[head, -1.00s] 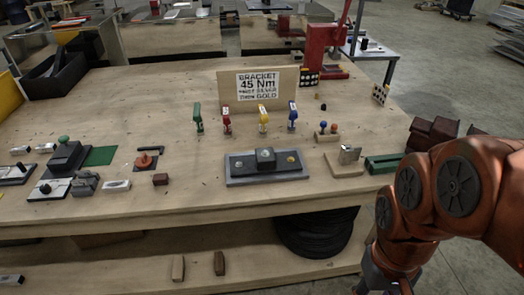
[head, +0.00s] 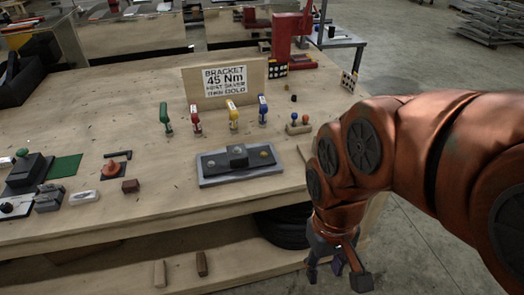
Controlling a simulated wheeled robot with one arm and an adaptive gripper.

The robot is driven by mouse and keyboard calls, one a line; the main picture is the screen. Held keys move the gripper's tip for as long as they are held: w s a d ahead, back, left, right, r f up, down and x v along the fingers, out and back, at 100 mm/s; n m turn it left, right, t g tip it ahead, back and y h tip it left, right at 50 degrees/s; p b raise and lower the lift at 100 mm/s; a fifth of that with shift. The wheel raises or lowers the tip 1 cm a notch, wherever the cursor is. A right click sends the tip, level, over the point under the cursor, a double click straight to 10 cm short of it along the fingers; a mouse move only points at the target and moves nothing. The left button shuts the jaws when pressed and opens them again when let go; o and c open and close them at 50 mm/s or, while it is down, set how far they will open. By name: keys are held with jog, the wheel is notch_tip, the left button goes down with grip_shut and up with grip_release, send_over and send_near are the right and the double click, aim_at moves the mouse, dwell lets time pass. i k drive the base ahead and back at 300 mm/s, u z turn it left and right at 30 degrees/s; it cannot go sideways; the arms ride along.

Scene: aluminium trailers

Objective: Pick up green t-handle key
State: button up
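The green t-handle key (head: 165,118) stands upright on the wooden workbench (head: 110,120), handle on top, at the left end of a row of t-handle keys. Beside it to the right stand a red key (head: 195,119), a yellow key (head: 232,115) and a blue key (head: 262,108). My gripper (head: 338,275) hangs low at the front right, beyond the bench's front edge and well away from the green key. Its fingers look apart, with nothing seen between them.
A sign board (head: 224,82) stands behind the keys. A grey fixture plate (head: 215,178) lies in front of them. A small wooden holder with knobs (head: 298,127) is to the right. A red press (head: 288,38) stands at the back.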

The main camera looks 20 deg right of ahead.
aim_at(164, 118)
jog(key=z, duration=0.1)
jog(key=k, duration=0.4)
jog(key=u, duration=2.25)
jog(key=i, duration=1.85)
jog(key=z, duration=1.2)
jog(key=i, duration=0.4)
jog(key=z, duration=0.35)
